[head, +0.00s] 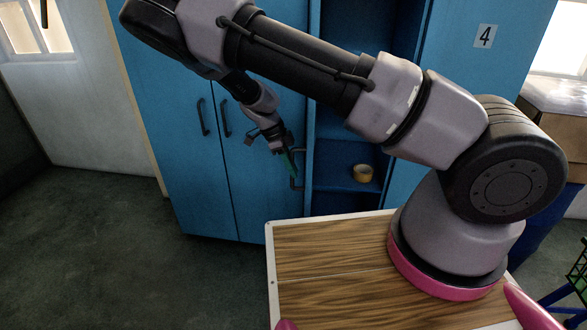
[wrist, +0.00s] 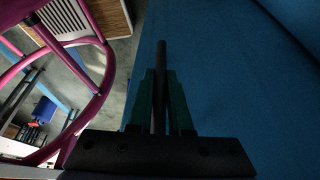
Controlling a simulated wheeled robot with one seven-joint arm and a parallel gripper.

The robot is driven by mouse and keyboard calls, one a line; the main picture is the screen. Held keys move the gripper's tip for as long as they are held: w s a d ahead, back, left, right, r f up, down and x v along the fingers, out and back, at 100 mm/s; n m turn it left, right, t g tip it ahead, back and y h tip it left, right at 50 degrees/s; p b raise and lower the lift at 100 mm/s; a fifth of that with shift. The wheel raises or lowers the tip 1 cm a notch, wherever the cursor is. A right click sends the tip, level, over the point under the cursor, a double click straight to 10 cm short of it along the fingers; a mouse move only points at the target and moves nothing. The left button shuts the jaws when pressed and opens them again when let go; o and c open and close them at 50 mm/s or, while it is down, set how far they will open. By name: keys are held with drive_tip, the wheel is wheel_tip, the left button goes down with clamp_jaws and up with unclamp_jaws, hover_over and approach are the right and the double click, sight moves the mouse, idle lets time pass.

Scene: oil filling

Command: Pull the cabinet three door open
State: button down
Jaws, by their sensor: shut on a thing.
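My gripper (head: 289,163) is at the blue cabinet front, low and left of the open shelf bay in the head view. Its green fingers are shut on a dark vertical handle (head: 299,168), beside the bay's left edge. In the wrist view my gripper (wrist: 160,95) has a finger on each side of the dark handle bar (wrist: 161,58), with a blue panel (wrist: 225,85) behind. No number three shows, and I cannot tell how far this door stands open. My arm hides part of the cabinet front.
Two more dark handles (head: 203,117) sit on the blue doors to the left. A yellow roll (head: 362,172) lies in the open bay. A panel marked 4 (head: 485,36) is at the right. The dark floor (head: 100,230) at the left is clear.

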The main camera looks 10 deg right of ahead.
drive_tip(key=c, duration=0.8)
unclamp_jaws()
drive_tip(key=shift+c, duration=0.2)
drive_tip(key=v, duration=1)
drive_tip(key=shift+a+r, duration=0.2)
drive_tip(key=shift+r, duration=0.1)
